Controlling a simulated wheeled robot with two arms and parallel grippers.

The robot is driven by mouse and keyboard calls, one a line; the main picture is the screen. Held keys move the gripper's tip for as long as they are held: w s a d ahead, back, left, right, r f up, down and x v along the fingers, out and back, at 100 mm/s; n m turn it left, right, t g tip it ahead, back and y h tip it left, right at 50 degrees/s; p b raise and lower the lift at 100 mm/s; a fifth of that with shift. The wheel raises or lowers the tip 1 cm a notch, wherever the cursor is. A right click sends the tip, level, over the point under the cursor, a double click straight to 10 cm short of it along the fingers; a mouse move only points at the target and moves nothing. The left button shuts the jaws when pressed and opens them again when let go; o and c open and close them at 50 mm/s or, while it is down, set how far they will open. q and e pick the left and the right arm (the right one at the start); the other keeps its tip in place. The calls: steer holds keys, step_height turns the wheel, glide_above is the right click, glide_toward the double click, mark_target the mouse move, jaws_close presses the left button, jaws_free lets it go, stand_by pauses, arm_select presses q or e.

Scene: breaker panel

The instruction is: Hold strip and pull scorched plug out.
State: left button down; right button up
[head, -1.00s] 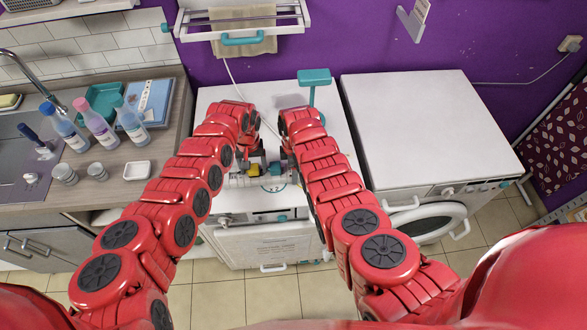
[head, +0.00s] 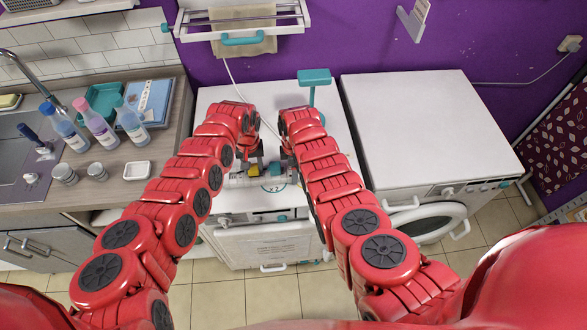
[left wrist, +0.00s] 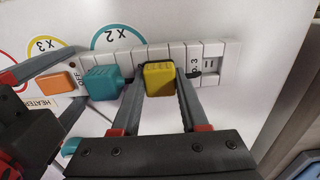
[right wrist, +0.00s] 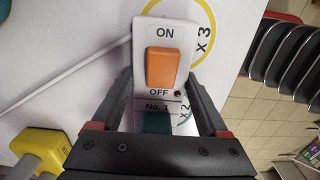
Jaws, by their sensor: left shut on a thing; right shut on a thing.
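The white socket strip (left wrist: 215,55) lies on the white top of a low appliance; it also shows in the head view (head: 238,181). My left gripper (left wrist: 161,78) is shut on a yellow plug (left wrist: 159,80) at the strip's middle; I cannot tell how deep the plug sits. A yellow plug shows at the lower left of the right wrist view (right wrist: 38,148). My right gripper (right wrist: 165,85) is shut on the strip's switch end, fingers on both sides. A teal plug (left wrist: 104,82) sits beside the orange switch (right wrist: 162,67). Socket No. 3 is empty. No scorch mark is clear.
A teal-topped post (head: 314,78) stands behind my right arm. A washing machine (head: 425,120) is on the right. A counter with bottles (head: 132,120) and a sink is on the left. A drying rack (head: 240,20) hangs above.

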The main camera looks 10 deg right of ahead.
arm_select(q)
steer(key=shift+r, duration=0.25)
steer(key=shift+r, duration=3.95)
arm_select(e)
steer(key=o, duration=1.4)
steer(key=shift+r, duration=0.1)
